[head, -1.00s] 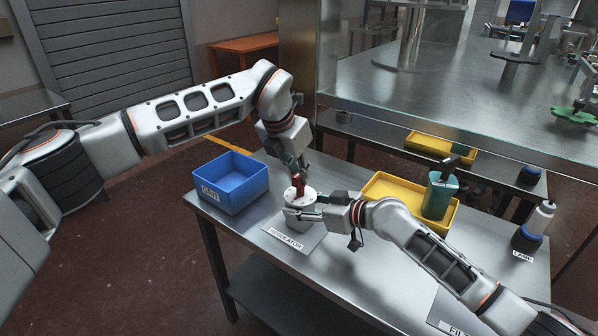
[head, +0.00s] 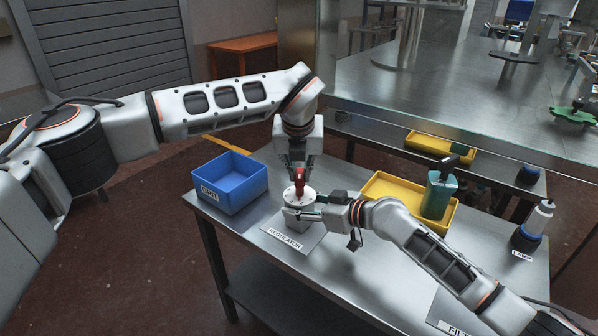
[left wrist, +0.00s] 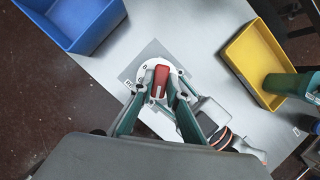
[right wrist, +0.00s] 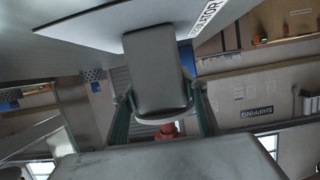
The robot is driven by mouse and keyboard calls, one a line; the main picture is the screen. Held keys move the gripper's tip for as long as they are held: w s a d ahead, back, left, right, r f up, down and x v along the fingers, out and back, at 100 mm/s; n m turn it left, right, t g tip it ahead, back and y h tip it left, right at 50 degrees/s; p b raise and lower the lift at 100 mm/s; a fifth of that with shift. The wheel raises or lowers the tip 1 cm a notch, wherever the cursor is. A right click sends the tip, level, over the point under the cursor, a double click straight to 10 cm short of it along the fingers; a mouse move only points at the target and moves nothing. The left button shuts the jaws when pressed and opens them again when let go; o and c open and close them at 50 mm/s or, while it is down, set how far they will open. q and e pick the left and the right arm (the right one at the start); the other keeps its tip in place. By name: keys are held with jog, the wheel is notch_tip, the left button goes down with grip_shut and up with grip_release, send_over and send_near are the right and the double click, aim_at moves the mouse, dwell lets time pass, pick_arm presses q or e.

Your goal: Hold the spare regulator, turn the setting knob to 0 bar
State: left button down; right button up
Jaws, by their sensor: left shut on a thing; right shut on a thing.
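The spare regulator (head: 300,208) stands on a grey mat labelled REGULATOR near the table's front left. It has a grey body, a white round top and a red setting knob (head: 299,181). My left gripper (head: 299,176) comes down from above and is shut on the red knob. In the left wrist view the knob (left wrist: 160,80) lies between the fingertips, over the white dial. My right gripper (head: 305,212) reaches in from the right and is shut on the regulator's body, which fills its jaws in the right wrist view (right wrist: 158,75). The dial's markings are too small to read.
A blue bin (head: 232,183) stands left of the regulator. A yellow tray (head: 385,188) with a green bottle-like thing (head: 438,195) is at the right. A lamp (head: 536,225) stands at the right edge. The table's front middle is clear.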

pick_arm(q)
jog(key=n+y, duration=0.1)
jog(key=n, duration=0.3)
jog(key=shift+d+n+y, duration=0.15)
jog(key=shift+n+y, duration=0.15)
jog(key=shift+y, duration=0.1)
jog(key=shift+n+g+y, duration=0.5)
jog(key=shift+n+y, duration=0.1)
jog(key=shift+n, duration=1.3)
jog(key=c, duration=2)
grip_release()
jog(key=shift+o, duration=0.2)
